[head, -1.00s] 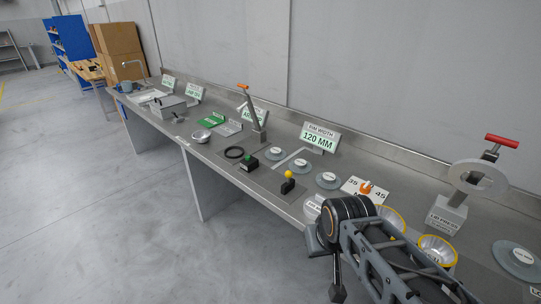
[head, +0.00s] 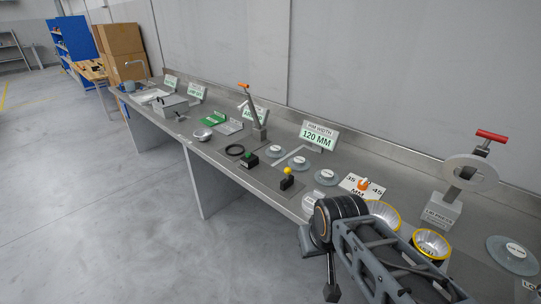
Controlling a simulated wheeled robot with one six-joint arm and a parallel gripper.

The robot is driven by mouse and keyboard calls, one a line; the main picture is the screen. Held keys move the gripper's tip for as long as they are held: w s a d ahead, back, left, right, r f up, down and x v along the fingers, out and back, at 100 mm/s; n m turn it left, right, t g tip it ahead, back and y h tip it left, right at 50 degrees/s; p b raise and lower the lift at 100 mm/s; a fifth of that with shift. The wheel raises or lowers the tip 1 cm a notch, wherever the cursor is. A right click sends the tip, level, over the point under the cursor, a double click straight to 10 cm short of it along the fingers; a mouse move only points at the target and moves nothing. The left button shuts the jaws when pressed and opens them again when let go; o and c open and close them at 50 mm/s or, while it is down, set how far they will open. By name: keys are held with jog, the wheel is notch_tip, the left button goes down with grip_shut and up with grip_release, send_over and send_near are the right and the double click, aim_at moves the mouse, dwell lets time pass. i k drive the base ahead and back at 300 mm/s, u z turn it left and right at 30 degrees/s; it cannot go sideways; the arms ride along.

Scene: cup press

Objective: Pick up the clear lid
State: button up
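Several round, see-through grey-blue discs with white labels lie flat on the steel bench and look like lids. Three smaller discs, a left one (head: 275,152), a middle one (head: 299,163) and a right one (head: 326,178), lie in a row. A larger disc (head: 512,253) lies at the far right. Their labels are too small to read, so I cannot tell which is the clear lid. My gripper (head: 331,291) seems to hang at the end of my arm, in front of the bench edge. Its fingers are not clear, and I see nothing held.
Two yellow-rimmed metal bowls (head: 431,243) stand beside my arm. A lever press (head: 442,208) with a red handle stands behind them. A "120 MM" sign (head: 319,136), a yellow-knobbed block (head: 287,181) and an orange-handled press (head: 258,132) stand further left. The floor in front is clear.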

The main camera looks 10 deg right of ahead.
aim_at(275, 151)
jog(key=u, duration=0.35)
jog(key=k, duration=0.45)
jog(key=u, duration=0.95)
jog(key=i, duration=1.65)
jog(key=z, duration=0.4)
jog(key=i, duration=0.95)
jog(key=z, duration=1.6)
jog(key=i, duration=0.75)
jog(key=z, duration=0.7)
